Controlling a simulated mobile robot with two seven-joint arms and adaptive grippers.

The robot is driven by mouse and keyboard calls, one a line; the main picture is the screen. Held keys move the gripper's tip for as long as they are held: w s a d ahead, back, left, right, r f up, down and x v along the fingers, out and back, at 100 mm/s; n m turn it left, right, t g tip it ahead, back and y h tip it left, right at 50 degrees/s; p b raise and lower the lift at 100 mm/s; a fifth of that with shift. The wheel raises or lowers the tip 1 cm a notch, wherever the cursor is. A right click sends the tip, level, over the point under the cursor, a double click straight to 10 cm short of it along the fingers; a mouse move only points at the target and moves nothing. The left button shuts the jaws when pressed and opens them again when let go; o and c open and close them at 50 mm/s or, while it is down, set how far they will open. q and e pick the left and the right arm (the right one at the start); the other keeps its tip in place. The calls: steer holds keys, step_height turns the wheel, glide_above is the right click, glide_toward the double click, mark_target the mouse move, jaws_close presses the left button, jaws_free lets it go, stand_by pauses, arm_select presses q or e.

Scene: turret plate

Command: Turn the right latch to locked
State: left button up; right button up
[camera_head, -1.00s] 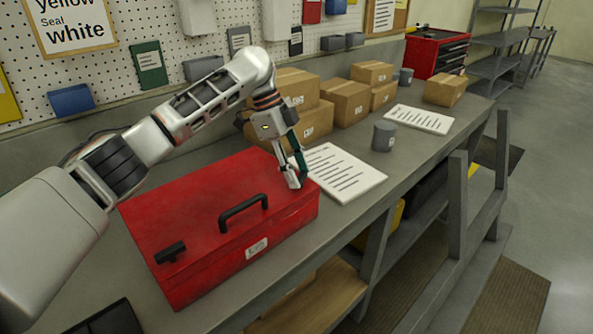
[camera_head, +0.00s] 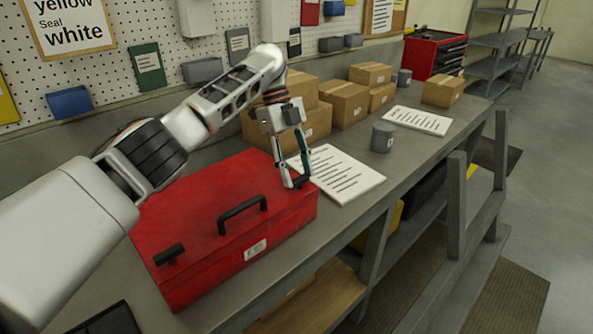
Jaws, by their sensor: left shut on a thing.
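The red toolbox (camera_head: 200,215) stands shut on the grey workbench, with a black handle (camera_head: 243,209) on its lid. The left latch (camera_head: 169,253) is a black bar near the left end of the lid. My left gripper (camera_head: 295,183) comes down on the right end of the lid, its fingers around the spot where the right latch sits. It is shut on the right latch, which the fingers mostly hide, so I cannot tell its angle. My right gripper is not in view.
A printed sheet (camera_head: 341,174) lies just right of the toolbox. Several cardboard boxes (camera_head: 345,103) stand behind my left gripper. A grey canister (camera_head: 382,137) and another sheet (camera_head: 418,120) are farther right. The pegboard wall (camera_head: 120,60) rises behind the bench.

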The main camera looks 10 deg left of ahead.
arm_select(q)
steer(key=o, duration=1.1)
step_height(320, 180, up, 10)
stand_by(0.4)
